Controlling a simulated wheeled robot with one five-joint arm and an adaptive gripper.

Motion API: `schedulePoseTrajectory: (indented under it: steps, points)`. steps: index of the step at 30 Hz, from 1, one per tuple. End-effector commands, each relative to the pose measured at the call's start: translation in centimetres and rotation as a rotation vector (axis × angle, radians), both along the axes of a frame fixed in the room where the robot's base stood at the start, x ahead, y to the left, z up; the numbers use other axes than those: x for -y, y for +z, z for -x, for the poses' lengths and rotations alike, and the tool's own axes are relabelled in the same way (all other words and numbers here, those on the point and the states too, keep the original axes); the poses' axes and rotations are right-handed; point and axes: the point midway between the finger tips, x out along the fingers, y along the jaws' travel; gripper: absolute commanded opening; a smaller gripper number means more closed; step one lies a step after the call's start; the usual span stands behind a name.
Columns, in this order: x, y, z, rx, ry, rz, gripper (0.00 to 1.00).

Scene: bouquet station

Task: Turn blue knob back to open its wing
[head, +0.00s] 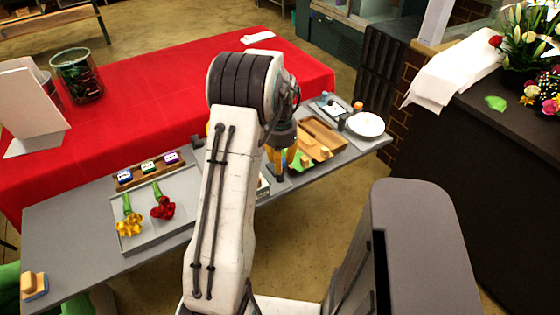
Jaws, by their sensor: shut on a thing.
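My gripper (279,160) points down over the grey table (70,225), right of my white forearm. It is small and partly covered by my wrist. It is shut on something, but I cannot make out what. Yellow, blue and green parts show close around it. I cannot tell which of these is the blue knob or how its wing stands. My forearm hides the part of the table to the left of the gripper.
A grey tray (150,236) holds yellow flowers (129,226) and red flowers (163,208). Labelled blocks (148,168) stand behind it. A wooden tray (322,136) and a white plate (366,124) lie at the right. A red-covered table (130,120) stands behind. A dark counter (480,170) is far right.

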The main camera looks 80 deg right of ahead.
Motion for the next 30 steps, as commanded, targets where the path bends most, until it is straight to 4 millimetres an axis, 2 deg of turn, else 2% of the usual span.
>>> schedulePoseTrajectory:
  steps: [1, 2, 10, 22, 26, 30]
  points:
    - [-0.2, -0.3, 0.0, 0.001, -0.001, -0.008, 0.00]
    - [-0.2, -0.3, 0.0, 0.001, -0.001, -0.008, 0.30]
    - [-0.1, -0.1, 0.0, 0.001, 0.000, -0.003, 0.54]
    - [0.1, 0.7, 0.0, 0.000, 0.001, 0.002, 0.55]
    - [0.1, 2.3, 0.0, -0.001, 0.001, 0.003, 0.55]
    - [0.1, 4.7, 0.0, 0.000, 0.001, 0.004, 0.55]
